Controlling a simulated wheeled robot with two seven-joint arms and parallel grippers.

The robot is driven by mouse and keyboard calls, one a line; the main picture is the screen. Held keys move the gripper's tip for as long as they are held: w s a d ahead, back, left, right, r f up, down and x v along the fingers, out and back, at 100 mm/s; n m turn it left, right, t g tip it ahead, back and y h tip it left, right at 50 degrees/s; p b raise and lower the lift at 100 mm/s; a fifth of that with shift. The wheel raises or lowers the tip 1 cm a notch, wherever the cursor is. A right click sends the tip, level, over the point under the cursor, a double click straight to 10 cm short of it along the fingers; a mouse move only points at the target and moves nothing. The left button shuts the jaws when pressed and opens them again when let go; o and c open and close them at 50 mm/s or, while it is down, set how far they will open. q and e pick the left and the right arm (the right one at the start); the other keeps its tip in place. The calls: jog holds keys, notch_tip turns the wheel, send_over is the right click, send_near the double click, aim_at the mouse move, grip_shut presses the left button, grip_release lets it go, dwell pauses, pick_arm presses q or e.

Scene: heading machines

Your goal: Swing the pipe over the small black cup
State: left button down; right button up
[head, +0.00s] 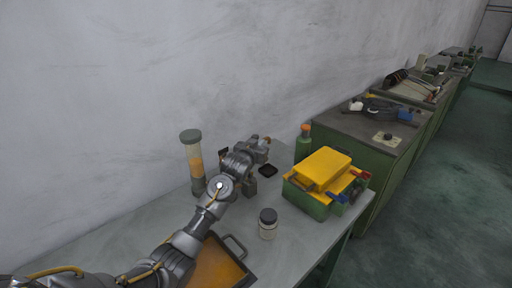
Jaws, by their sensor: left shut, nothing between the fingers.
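A small black cup (267,171), low and dark, sits on the grey table toward the back, right of my left arm. My left gripper (265,142) is up and behind the cup in the picture, at the far end of the arm. It looks shut and empty, though its fingers are small here. A dark green device partly shows behind my wrist. I cannot make out the pipe clearly; my left arm hides much of that spot. My right gripper is not in view.
A clear cylinder with orange contents (194,163) stands left of my arm. A black-lidded jar (268,224), an orange tray (217,266), a green bottle (303,144) and a yellow-green toolbox (322,170) share the table (304,240). Green cabinets (372,130) line the wall.

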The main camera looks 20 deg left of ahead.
pick_arm(q)
jog(key=s+d+r+p, duration=0.2)
jog(key=s+d+p, duration=0.5)
jog(key=s, duration=0.2)
jog(key=shift+d, duration=0.15)
